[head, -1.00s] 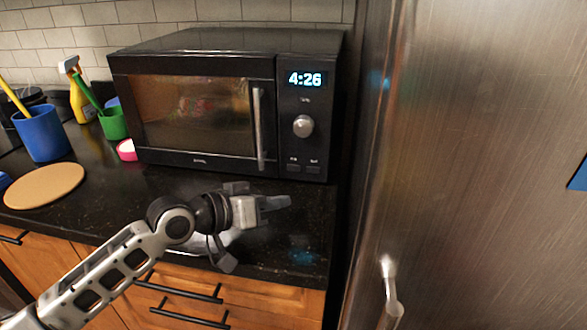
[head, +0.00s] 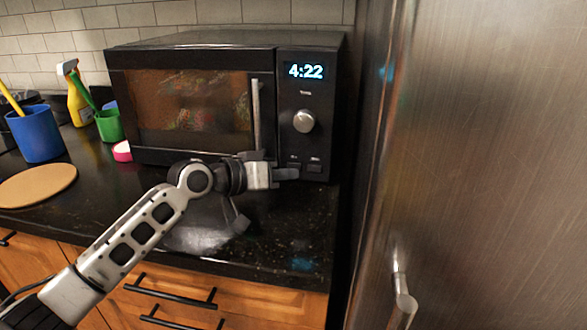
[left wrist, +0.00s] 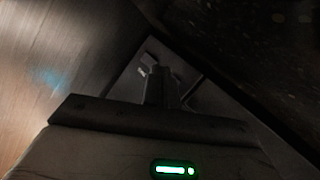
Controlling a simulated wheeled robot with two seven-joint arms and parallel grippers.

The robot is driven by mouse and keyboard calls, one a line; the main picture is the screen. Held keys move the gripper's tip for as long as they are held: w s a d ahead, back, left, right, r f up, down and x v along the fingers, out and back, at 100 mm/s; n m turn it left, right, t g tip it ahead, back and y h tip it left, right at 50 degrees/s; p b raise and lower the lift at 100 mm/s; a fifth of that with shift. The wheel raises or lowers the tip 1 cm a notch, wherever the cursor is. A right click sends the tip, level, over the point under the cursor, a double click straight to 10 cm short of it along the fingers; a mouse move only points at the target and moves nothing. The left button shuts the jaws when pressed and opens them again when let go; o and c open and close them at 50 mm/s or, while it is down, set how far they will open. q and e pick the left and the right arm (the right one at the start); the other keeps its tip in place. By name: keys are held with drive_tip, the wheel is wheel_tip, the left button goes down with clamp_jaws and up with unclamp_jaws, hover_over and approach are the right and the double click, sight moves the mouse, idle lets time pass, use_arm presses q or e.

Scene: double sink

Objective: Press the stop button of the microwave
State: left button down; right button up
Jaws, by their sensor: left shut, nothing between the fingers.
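The black microwave (head: 195,100) stands on the counter with its door shut. Its display (head: 305,71) reads 4:22, and the window is lit from inside. Below the round knob (head: 304,121) are two dark buttons; their labels are too small to read. The right button (head: 314,168) is clear in view, and the left one is partly covered by my gripper. My left gripper (head: 287,174) is shut and empty, its tips at the lower control panel near the left button. I cannot tell whether they touch it. The left wrist view shows the fingers (left wrist: 160,90) dimly against dark surfaces.
A steel fridge (head: 490,150) with a handle (head: 403,300) stands close on the right. A blue cup (head: 38,135), a green cup (head: 109,127), a yellow spray bottle (head: 79,100) and a round board (head: 38,186) are on the left. The counter before the microwave is mostly clear.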

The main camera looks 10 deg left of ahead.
idle(0.8)
idle(0.9)
use_arm(q)
drive_tip(key=shift+w, duration=0.45)
drive_tip(key=shift+w+b, duration=0.3)
idle(0.5)
drive_tip(key=shift+s, duration=0.1)
drive_tip(key=shift+s+r+p, duration=0.1)
drive_tip(key=shift+s+p, duration=0.25)
drive_tip(key=shift+p, duration=0.15)
drive_tip(key=shift+s, duration=0.3)
